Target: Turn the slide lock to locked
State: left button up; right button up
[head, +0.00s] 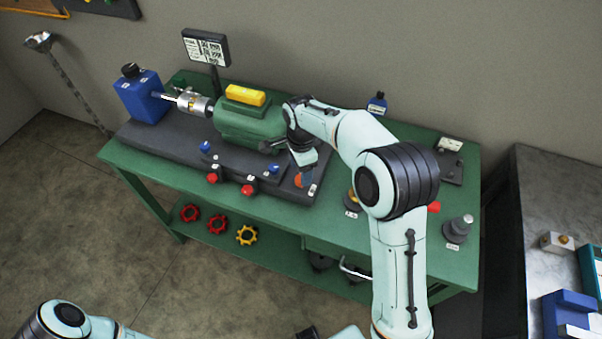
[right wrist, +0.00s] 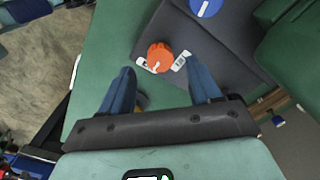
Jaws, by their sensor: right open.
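The slide lock appears to be the orange knob (right wrist: 159,57) with a white pointer line, between two small white labels, on the dark base plate. Its pointer slants, and the label text is too small to read. In the head view the orange knob (head: 298,181) is at the front right corner of the base plate, partly hidden by my gripper. My right gripper (head: 306,182) is over it, pointing down. In the right wrist view its two blue fingers (right wrist: 161,68) are open, one each side of the knob, with nothing held. My left gripper is out of view.
A green motor housing (head: 245,127) with a yellow top block stands behind the knob. Handwheels (head: 246,235) are on the lower shelf. The bench's front left strip is clear.

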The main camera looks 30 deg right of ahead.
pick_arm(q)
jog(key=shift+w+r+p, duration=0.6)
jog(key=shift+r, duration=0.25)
pick_arm(e)
notch_tip(320, 180, up, 10)
